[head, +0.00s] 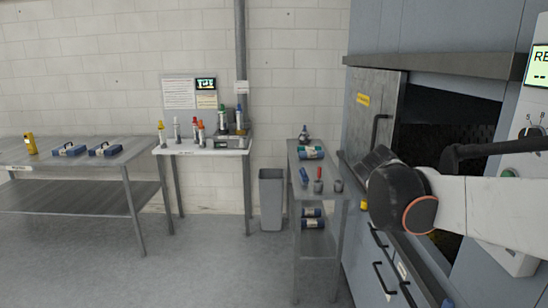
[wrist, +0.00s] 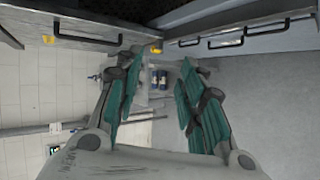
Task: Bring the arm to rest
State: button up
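My arm comes in from the right of the head view, its white link and dark joint in front of the grey washer (head: 375,75). My gripper (wrist: 158,75) shows in the wrist view with its two teal-padded fingers spread apart. Nothing is between the pads; the blue items seen through the gap stand farther back. In the head view the fingers are mostly hidden behind the dark joint, so their pose there is unclear.
The washer's opening (head: 440,125) is dark behind my arm. A narrow metal cart (head: 296,215) with several small items stands left of it, by a grey bin (head: 271,200). A white-topped table (head: 225,151) and a steel table (head: 85,180) stand farther left. The floor in front is clear.

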jog(key=s+a+f+m+g+y, duration=0.1)
jog(key=s+a+f+m+y, duration=0.1)
jog(key=s, duration=0.8)
jog(key=s+a+f+m+g+y+b, duration=0.1)
jog(key=s+a+f+m+y, duration=0.1)
jog(key=s+a+f+m, duration=0.3)
jog(key=s+a+f+m+y+b, duration=0.1)
jog(key=s+f+m, duration=0.5)
jog(key=s, duration=0.8)
notch_tip(320, 180, down, 2)
jog(key=shift+s+a+f+g+y, duration=0.1)
jog(key=shift+s+a+g+y, duration=0.25)
jog(key=shift+a+y, duration=0.65)
